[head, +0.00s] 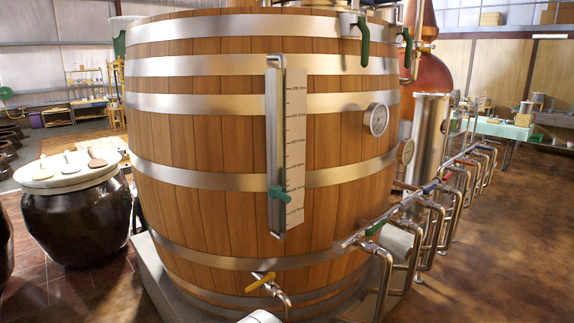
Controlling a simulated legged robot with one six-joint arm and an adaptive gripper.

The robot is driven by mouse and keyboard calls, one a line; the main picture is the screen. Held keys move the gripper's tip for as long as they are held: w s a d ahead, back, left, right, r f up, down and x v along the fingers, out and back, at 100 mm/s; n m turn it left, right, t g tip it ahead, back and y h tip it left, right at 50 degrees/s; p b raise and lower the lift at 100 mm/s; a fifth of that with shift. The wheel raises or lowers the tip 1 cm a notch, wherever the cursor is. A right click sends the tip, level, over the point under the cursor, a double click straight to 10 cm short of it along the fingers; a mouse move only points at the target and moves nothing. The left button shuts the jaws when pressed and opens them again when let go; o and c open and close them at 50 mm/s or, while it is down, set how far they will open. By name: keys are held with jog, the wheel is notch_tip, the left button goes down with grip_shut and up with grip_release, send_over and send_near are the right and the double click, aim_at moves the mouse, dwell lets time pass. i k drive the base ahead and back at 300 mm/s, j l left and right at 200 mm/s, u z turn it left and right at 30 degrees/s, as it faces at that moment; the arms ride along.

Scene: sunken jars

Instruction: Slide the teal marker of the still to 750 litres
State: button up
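A large wooden vat (240,130) with metal bands fills the middle of the head view. A tall metal gauge rail (274,130) runs down its front, with a pale scale strip (295,140) along its right side. The scale's printed labels are small; the top one seems to read 1000 litres, and values fall downward. The teal marker (280,194) sits on the rail in its lower part, beside the second label from the bottom, well below the middle of the scale. My gripper is not in view.
A yellow-handled tap (262,281) sticks out low on the vat. Metal pipes with valves (425,195) stand at the right. A round dial (377,119) is right of the scale. A dark lidded jar (75,220) stands at left. Floor is clear at lower right.

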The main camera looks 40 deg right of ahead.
aim_at(275, 192)
jog(key=l, duration=1.4)
jog(key=k, duration=0.05)
